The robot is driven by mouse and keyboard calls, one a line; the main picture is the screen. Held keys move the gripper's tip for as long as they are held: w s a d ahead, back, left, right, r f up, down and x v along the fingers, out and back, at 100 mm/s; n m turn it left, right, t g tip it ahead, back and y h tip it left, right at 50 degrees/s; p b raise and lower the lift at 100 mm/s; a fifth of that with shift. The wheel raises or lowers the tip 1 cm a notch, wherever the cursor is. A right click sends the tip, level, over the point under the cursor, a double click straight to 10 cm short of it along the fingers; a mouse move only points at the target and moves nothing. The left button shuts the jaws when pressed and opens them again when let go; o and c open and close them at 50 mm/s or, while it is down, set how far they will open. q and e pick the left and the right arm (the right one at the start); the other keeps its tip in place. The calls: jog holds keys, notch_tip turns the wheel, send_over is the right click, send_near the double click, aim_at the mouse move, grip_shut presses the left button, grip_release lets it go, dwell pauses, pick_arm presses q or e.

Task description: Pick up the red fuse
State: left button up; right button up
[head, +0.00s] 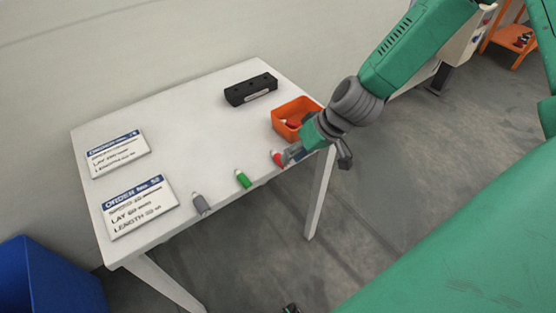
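The red fuse (278,158) lies near the front edge of the white table (170,145), below the orange bin in the picture. A green fuse (242,179) and a grey fuse (201,204) lie to its left along the same edge. My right gripper (318,158) is at the table's front right corner with its fingers spread apart. One finger is close beside the red fuse's right end; I cannot tell whether they touch. The fuse is not between the fingers. A small dark piece at the bottom edge may be part of my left gripper (290,309).
An orange bin (281,126) with red and dark items inside stands just behind my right gripper. A black block (250,89) with holes lies at the back. Two order signs (118,153) lie at the left. A blue bin (55,280) stands at the lower left.

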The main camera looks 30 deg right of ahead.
aim_at(279, 159)
jog(key=x, duration=0.3)
jog(key=shift+d+f, duration=0.1)
jog(key=shift+f, duration=0.15)
jog(key=shift+d+f, duration=0.1)
jog(key=shift+d, duration=0.2)
jog(key=c, duration=0.5)
jog(key=shift+w+a, duration=0.1)
jog(key=shift+a, duration=0.15)
grip_shut()
jog(key=shift+a, duration=0.15)
